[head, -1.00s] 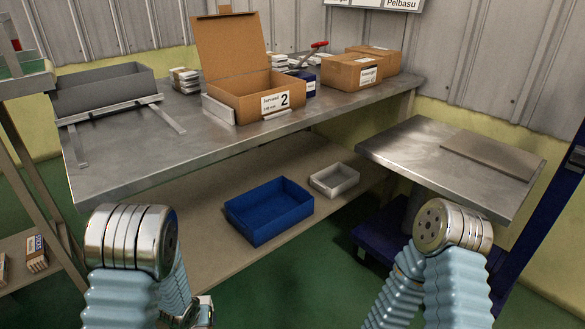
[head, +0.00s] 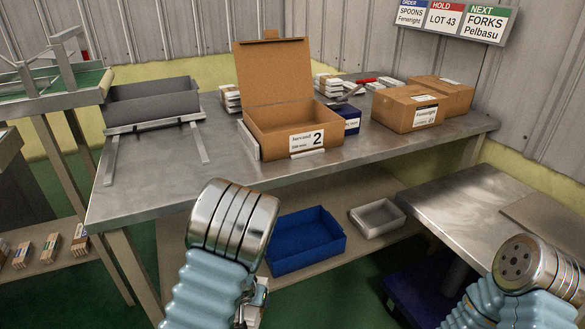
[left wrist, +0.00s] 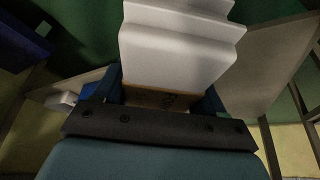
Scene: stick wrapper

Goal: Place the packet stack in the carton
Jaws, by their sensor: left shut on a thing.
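The carton (head: 273,142) is an open brown cardboard box with a label "2" and its lid raised at the back. It stands on the metal bench, and the visible part of its inside looks empty. The packet stack (left wrist: 178,52) is white with stepped edges and a brown lower face, seen in the left wrist view. My left gripper (left wrist: 163,97) is shut on it, with a dark finger on each side. The stack is away from the carton. In the head view my left forearm largely hides that hand. My right gripper is out of view; only its arm shows.
A grey tray (head: 152,103) on a metal frame sits left of the carton. White stacks, a dark blue box (head: 349,118) and closed cartons (head: 408,108) stand behind and right. The bench front (head: 165,176) is clear. A blue bin (head: 306,240) sits on the lower shelf.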

